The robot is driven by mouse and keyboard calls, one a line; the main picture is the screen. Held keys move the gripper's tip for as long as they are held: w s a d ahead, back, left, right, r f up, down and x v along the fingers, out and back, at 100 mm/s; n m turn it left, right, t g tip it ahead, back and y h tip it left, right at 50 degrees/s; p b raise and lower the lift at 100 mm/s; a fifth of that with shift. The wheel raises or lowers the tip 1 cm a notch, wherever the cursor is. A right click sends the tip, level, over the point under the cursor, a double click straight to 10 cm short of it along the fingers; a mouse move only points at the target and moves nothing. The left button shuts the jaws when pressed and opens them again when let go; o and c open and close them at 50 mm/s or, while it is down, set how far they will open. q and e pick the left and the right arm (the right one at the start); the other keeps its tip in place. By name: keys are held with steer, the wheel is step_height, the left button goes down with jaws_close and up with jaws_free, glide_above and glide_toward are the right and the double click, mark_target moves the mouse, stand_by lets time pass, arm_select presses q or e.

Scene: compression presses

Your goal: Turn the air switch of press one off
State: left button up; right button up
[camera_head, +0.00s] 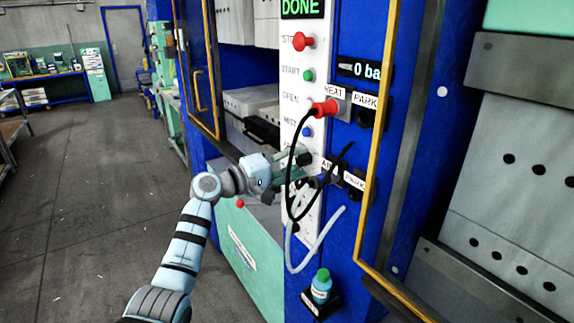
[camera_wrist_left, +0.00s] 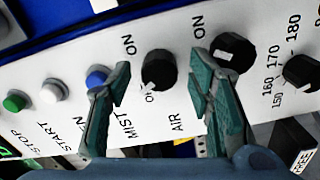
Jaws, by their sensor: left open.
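The press control panel (camera_head: 292,85) is a white strip with buttons and labels. In the left wrist view a black knob (camera_wrist_left: 160,68), which seems to go with the AIR label (camera_wrist_left: 178,124), has a white mark on its lower left side; its setting is unclear. My left gripper (camera_head: 305,162) is at the panel's lower part. In the left wrist view its open green fingers (camera_wrist_left: 161,80) stand either side of this knob, with visible gaps. The right finger partly overlaps a second black knob (camera_wrist_left: 234,52). The gripper hides much of the panel's lower part in the head view.
A red plug (camera_head: 324,108) with a black cable sits right of the panel, its cable hanging near my gripper. A blue button (camera_wrist_left: 97,76) and a temperature dial (camera_wrist_left: 302,70) flank the knobs. A yellow frame (camera_head: 376,150) rises at right.

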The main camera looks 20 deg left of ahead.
arm_select(q)
steer(key=v, duration=1.1)
steer(key=shift+s+a, duration=0.15)
steer(key=shift+s, duration=0.15)
